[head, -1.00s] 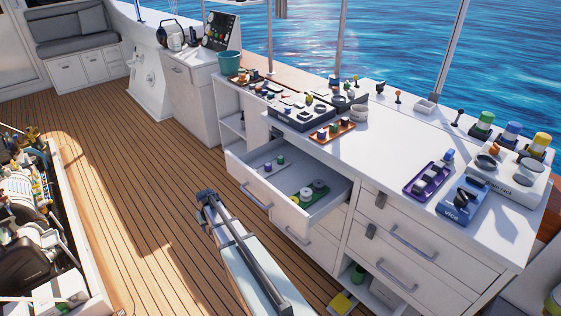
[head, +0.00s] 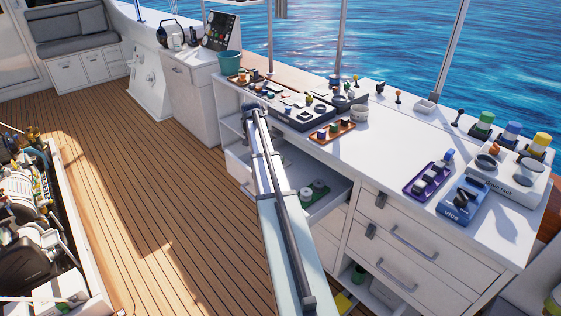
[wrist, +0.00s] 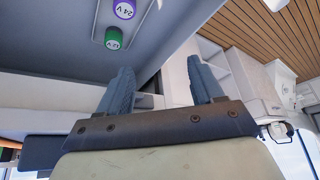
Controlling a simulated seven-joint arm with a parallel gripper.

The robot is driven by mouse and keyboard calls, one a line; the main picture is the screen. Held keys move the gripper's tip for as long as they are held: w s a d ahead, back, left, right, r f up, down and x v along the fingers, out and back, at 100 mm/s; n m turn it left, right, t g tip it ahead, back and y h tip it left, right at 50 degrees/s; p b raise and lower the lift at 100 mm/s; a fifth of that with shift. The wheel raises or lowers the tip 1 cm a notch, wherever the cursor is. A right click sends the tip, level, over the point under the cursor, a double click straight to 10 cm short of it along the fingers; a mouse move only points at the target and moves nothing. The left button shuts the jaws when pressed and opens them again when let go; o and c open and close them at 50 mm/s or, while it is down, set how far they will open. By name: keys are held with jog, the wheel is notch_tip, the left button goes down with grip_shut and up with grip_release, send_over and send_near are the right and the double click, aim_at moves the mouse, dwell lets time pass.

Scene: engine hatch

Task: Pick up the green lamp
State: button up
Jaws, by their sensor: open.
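A green round piece marked 12 V (wrist: 116,38), which looks like the green lamp, stands on the grey drawer floor in the wrist view. A purple piece marked 24 V (wrist: 124,9) stands close beside it. My gripper (wrist: 157,72) is open, with two blue-grey fingers apart and nothing between them. The green piece is beyond the left finger, off to one side and not between the fingers.
The counter above carries an orange tray (head: 330,138), a purple tray (head: 415,187) and a blue vice block (head: 462,200). The wooden floor (head: 150,180) left of the drawers is clear.

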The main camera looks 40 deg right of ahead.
jog(key=s+d+m+g, duration=0.1)
jog(key=s+d+m, duration=0.1)
jog(key=s+d, duration=0.4)
jog(key=x, duration=1.3)
jog(key=shift+f, duration=0.15)
jog(key=shift+c, duration=0.4)
jog(key=c, duration=1)
